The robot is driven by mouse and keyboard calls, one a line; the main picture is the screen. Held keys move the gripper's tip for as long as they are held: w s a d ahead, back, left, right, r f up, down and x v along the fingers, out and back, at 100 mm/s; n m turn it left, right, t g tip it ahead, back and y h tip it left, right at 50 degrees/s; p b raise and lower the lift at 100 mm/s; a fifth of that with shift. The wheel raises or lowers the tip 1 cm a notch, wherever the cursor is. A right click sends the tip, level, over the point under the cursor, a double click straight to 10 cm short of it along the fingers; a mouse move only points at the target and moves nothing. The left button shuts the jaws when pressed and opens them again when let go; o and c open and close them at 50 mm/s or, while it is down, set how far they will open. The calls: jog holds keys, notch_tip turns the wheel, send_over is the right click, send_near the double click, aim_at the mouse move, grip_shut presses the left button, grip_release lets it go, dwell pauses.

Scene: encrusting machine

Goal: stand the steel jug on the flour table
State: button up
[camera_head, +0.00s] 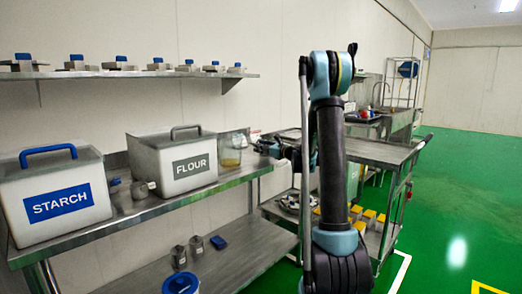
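The flour table (150,213) is a steel table along the left wall, holding the FLOUR bin (180,173) and the STARCH bin (65,223). A jug-like vessel (230,157), pale and see-through with a yellowish lower part, is at the table's far end, right of the FLOUR bin; I cannot tell whether it is the steel jug. Small steel vessels (180,257) stand on the lower shelf. My gripper (263,147) is just right of the jug-like vessel, pointing left. Its fingers are small and dark; I cannot tell whether they touch or hold anything.
A small steel item (143,188) lies between the bins. A wall shelf (135,75) with several blue-topped items runs above. A steel cart (375,151) stands behind my arm, with yellow items (370,217) below. Green floor (465,185) is open on the right.

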jog(key=v, duration=1.2)
jog(key=s+a+f+n+g+h, duration=0.1)
jog(key=s+f+n+g+h, duration=0.1)
jog(key=s+n, duration=0.45)
jog(key=s+a+f+n+g+h, duration=0.1)
jog(key=s+a+f+n+g, duration=0.15)
jog(key=s, duration=0.75)
jog(key=s+a+f+n+g+h, duration=0.1)
jog(key=s+n+g+h, duration=0.1)
jog(key=s+n, duration=0.5)
jog(key=s+d+f+n+g+h, duration=0.1)
jog(key=s+d+f+n+h, duration=0.1)
jog(key=s, duration=0.6)
jog(key=s+d+f+n+g+h, duration=0.1)
jog(key=s+d+f+n+h, duration=0.2)
jog(key=s, duration=0.6)
jog(key=s+d+f+n+g+h, duration=0.1)
jog(key=s+d+f+n+h, duration=0.1)
jog(key=s+d+f+n, duration=0.2)
jog(key=s+d+f, duration=0.2)
jog(key=s+d, duration=0.1)
jog(key=s, duration=0.1)
jog(key=shift+s+g+h, duration=0.25)
jog(key=shift+g+h, duration=0.1)
jog(key=shift+h, duration=0.05)
jog(key=shift+d, duration=0.15)
jog(key=shift+w+f, duration=0.25)
jog(key=shift+w, duration=0.15)
